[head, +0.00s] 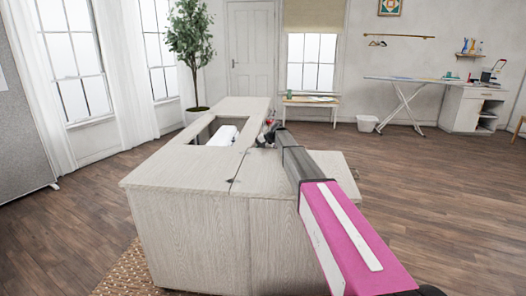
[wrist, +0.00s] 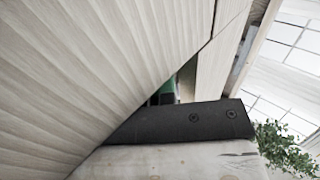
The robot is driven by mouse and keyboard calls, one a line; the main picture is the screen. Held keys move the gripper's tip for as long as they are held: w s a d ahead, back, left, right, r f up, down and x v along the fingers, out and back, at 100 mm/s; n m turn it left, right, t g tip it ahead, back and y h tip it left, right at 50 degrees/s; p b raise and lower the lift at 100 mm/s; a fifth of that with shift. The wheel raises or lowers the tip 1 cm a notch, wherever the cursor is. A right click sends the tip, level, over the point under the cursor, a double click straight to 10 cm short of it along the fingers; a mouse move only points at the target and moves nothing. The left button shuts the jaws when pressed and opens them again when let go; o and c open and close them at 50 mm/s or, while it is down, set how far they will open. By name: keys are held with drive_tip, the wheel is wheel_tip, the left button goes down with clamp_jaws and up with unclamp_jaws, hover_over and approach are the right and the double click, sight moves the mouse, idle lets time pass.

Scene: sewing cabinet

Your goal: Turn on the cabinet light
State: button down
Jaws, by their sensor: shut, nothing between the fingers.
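The cabinet is a pale wood-grain sewing cabinet (head: 190,225) in the middle of the head view. A white machine (head: 228,135) sits in the opening in its top. My gripper (head: 264,139) is dark and small in the head view, at the far end of my arm, over or beside the cabinet's right side. It is shut and empty. Whether it touches the cabinet is not clear. The wrist view shows pale wood panels (wrist: 90,80) very close and tilted. I cannot make out a light or its switch in either view.
A dark bar with two screws (wrist: 212,119) crosses the wrist view; I cannot tell what it belongs to. A potted tree (head: 190,45) stands behind the cabinet. An ironing board (head: 405,80) and white bin (head: 367,123) stand back right. The wooden floor (head: 440,180) at right is clear.

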drive_tip(key=shift+s+a+f, duration=0.2)
drive_tip(key=shift+s+a, duration=0.6)
drive_tip(key=shift+s, duration=0.05)
idle(0.7)
drive_tip(key=shift+w, duration=0.1)
drive_tip(key=shift+w+d+r, duration=0.1)
drive_tip(key=shift+w+d, duration=0.15)
drive_tip(key=shift+w, duration=0.65)
drive_tip(key=shift+d, duration=0.45)
drive_tip(key=d, duration=0.3)
drive_tip(key=d+r, duration=0.1)
drive_tip(key=shift+s+d, duration=0.35)
drive_tip(key=shift+d, duration=0.05)
drive_tip(key=v, duration=0.9)
drive_tip(key=shift+w+d+f, duration=0.1)
drive_tip(key=shift+w, duration=0.1)
drive_tip(key=shift+w+d+n+g, duration=0.15)
drive_tip(key=shift+w+n+g, duration=0.25)
drive_tip(key=shift+n+g, duration=0.15)
